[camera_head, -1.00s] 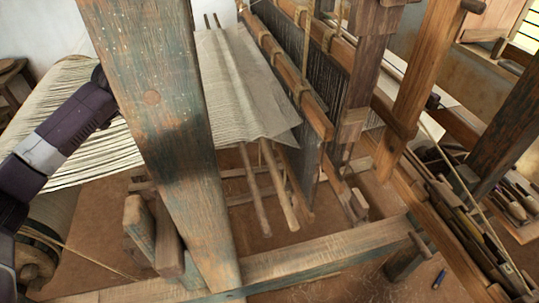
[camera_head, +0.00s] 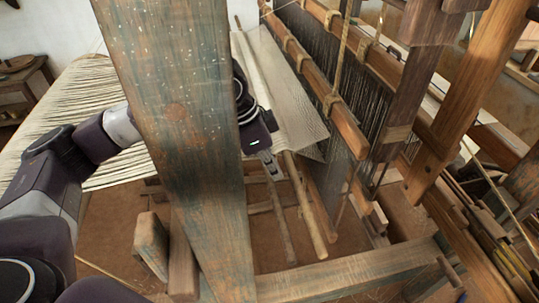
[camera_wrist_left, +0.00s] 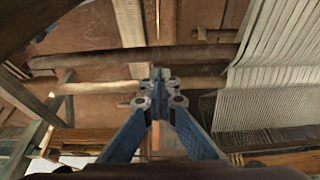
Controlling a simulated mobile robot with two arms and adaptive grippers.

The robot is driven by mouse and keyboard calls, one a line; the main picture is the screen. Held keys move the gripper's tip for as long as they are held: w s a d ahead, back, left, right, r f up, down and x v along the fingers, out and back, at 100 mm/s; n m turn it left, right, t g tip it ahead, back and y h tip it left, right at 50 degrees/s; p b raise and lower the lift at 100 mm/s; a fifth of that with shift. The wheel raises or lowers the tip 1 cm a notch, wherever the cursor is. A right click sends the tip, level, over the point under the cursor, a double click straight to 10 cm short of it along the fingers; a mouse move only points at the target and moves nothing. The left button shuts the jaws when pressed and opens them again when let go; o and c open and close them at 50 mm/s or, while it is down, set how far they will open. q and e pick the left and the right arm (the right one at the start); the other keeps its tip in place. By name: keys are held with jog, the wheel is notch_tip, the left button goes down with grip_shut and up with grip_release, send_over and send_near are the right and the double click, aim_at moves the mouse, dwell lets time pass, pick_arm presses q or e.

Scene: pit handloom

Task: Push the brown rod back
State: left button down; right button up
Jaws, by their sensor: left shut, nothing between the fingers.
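The brown rod (camera_head: 279,218) is the darker and left one of two long rods crossing the sheet of warp threads in the head view. Its middle is hidden behind my gripper. In the left wrist view the brown rod (camera_wrist_left: 120,61) runs across above the fingertips. The paler rod (camera_head: 307,213) lies to its right and passes behind my fingers in the wrist view (camera_wrist_left: 100,87). My left gripper (camera_head: 271,168) is shut and empty, pointing down at the rods. I cannot tell whether it touches either one. My right gripper is out of view.
A thick wooden post (camera_head: 185,130) stands in front of my left forearm and hides part of it. The heddle frame bar (camera_head: 315,75) is to the right. A low beam (camera_head: 350,275) crosses the front.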

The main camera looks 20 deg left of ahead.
pick_arm(q)
jog(key=x, duration=0.3)
jog(key=shift+f, duration=0.15)
jog(key=shift+a+p, duration=0.1)
jog(key=shift+p, duration=0.2)
jog(key=s+a, duration=0.1)
jog(key=a, duration=0.1)
jog(key=s+a+p, duration=0.1)
jog(key=shift+s+a+p, duration=0.25)
jog(key=shift+a+p, duration=0.05)
jog(key=shift+a, duration=0.1)
jog(key=shift+s, duration=0.1)
